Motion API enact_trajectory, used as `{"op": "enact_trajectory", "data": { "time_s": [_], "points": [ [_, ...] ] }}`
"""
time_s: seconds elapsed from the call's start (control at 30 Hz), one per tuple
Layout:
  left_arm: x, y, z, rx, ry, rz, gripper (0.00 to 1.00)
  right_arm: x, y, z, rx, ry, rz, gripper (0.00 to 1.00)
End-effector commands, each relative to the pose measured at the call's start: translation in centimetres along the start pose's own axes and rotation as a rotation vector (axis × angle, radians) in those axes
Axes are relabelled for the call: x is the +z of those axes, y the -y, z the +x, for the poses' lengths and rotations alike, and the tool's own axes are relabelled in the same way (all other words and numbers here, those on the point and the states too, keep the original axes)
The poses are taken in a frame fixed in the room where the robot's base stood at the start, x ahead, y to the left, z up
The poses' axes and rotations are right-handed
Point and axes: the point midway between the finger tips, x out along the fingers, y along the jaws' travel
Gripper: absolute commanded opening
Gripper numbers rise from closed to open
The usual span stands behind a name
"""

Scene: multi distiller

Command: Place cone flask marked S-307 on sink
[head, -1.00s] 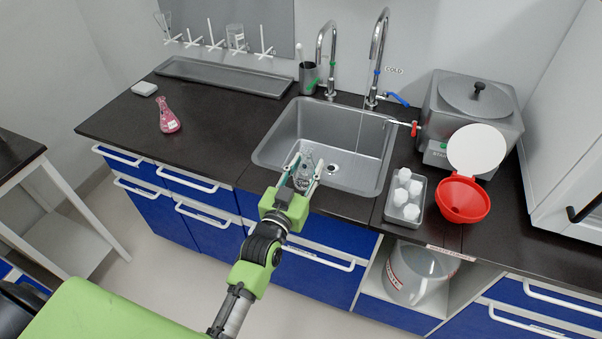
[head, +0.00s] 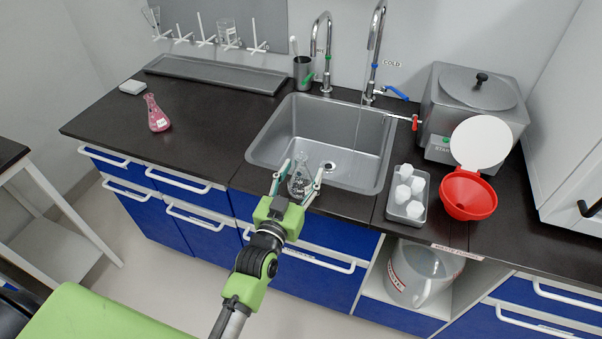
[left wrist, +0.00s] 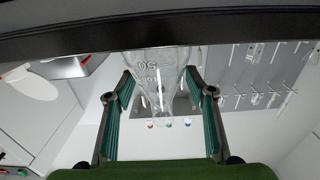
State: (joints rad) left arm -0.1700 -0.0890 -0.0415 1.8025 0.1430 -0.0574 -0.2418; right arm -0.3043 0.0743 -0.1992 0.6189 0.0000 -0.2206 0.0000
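A clear cone flask (head: 299,181) is upright at the front rim of the sink (head: 262,148). It also shows, inverted, in the left wrist view (left wrist: 160,72), with "50" legible on its glass. My left gripper (head: 299,178) is around this flask, its fingers spread on either side; in the left wrist view its fingers (left wrist: 161,105) stand apart with gaps beside the flask's narrow part. A second cone flask with pink liquid (head: 158,120) and a white label stands on the counter at left. I cannot read S-307 on either flask. My right gripper is not in view.
Two taps rise behind the sink, with a thin stream under the right one (head: 373,50). The dark counter (head: 215,130) left of the sink is mostly clear.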

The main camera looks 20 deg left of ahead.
Motion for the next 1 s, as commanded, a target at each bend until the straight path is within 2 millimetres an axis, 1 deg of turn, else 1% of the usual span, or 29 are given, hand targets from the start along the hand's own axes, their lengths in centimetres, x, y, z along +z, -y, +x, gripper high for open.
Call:
{"op": "enact_trajectory", "data": {
  "time_s": [0.23, 0.33, 0.37, 0.47, 0.8, 0.9, 1.0],
  "points": [
    [-0.1, 0.0, 0.0, 0.0, -0.001, 0.0, 0.49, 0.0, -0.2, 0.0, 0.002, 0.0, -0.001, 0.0],
    [-0.6, 0.0, 0.0, 0.0, -0.002, 0.0, 0.49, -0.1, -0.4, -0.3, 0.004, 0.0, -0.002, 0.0],
    [-0.3, 0.0, -0.3, 0.0, 0.0, 0.001, 0.49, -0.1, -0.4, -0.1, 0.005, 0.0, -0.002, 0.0],
    [-0.1, 0.0, -1.5, 0.0, 0.002, 0.001, 0.49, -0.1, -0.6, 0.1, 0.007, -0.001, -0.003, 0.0],
    [-0.1, 0.0, -8.1, 0.0, 0.003, 0.002, 0.49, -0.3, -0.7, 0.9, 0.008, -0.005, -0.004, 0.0],
    [-0.1, 0.0, -9.7, 0.0, 0.001, 0.001, 0.49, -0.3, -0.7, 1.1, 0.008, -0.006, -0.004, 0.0],
    [-0.2, 0.0, -10.9, 0.001, 0.002, 0.0, 0.49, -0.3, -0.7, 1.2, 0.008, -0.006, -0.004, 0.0]
  ]
}}
